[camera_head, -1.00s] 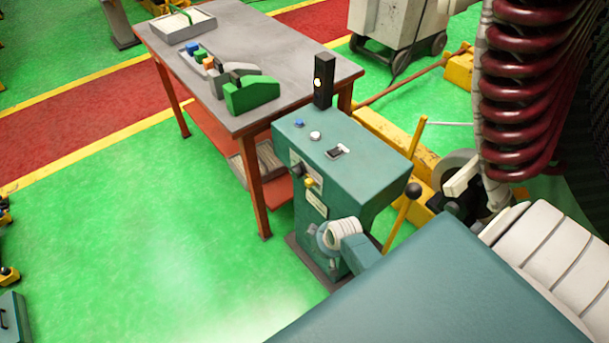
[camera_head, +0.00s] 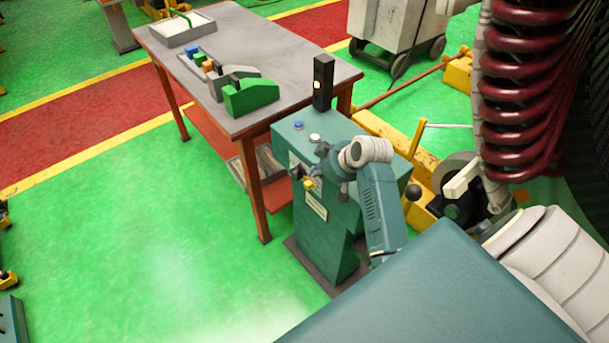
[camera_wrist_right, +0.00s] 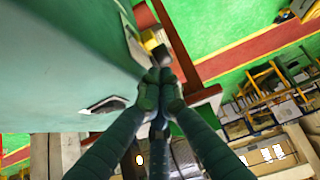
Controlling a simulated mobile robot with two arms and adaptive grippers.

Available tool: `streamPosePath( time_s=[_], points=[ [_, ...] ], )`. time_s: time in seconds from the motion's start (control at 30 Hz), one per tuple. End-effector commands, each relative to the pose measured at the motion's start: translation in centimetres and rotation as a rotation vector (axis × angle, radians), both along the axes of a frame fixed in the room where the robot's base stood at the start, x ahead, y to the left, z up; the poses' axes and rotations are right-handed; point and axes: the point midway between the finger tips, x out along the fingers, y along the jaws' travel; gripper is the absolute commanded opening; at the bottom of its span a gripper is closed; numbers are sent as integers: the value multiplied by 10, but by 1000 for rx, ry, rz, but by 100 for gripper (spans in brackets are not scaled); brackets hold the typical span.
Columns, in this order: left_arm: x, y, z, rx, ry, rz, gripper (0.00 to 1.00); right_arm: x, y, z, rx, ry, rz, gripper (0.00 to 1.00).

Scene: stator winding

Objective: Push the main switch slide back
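The green control cabinet (camera_head: 345,262) stands beside the table. A small dark knob (camera_head: 294,170) sits on its front face near the top edge; I take it for the main switch slide. My right gripper (camera_head: 306,172) is at this face, close to the knob. In the right wrist view the fingers (camera_wrist_right: 160,76) meet at their tips and look shut. A dark block (camera_wrist_right: 162,54) shows just beyond the tips, by a pale plate (camera_wrist_right: 136,46); I cannot tell whether they touch. My right arm hides part of the cabinet top. My left gripper is not in view.
A yellow knob (camera_head: 308,184) is just below the gripper. Blue (camera_head: 298,126) and white (camera_head: 315,138) buttons and a black signal post (camera_head: 323,82) are on the cabinet top. The table (camera_head: 290,50) is behind.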

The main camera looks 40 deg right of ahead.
Motion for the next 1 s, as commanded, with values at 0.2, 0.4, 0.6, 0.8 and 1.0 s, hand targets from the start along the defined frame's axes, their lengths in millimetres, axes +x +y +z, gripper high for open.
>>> streamPosePath(
  time_s=[0.2,0.4,0.6,0.8,1.0],
  points=[
    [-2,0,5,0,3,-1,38,25,4,-30,4,2,1,0],
    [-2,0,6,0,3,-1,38,43,5,-53,2,1,0,0],
    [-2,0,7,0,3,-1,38,51,5,-65,1,1,0,0],
    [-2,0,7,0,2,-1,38,53,5,-66,0,0,0,0],
    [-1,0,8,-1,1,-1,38,52,5,-66,-1,1,1,0]
  ],
)
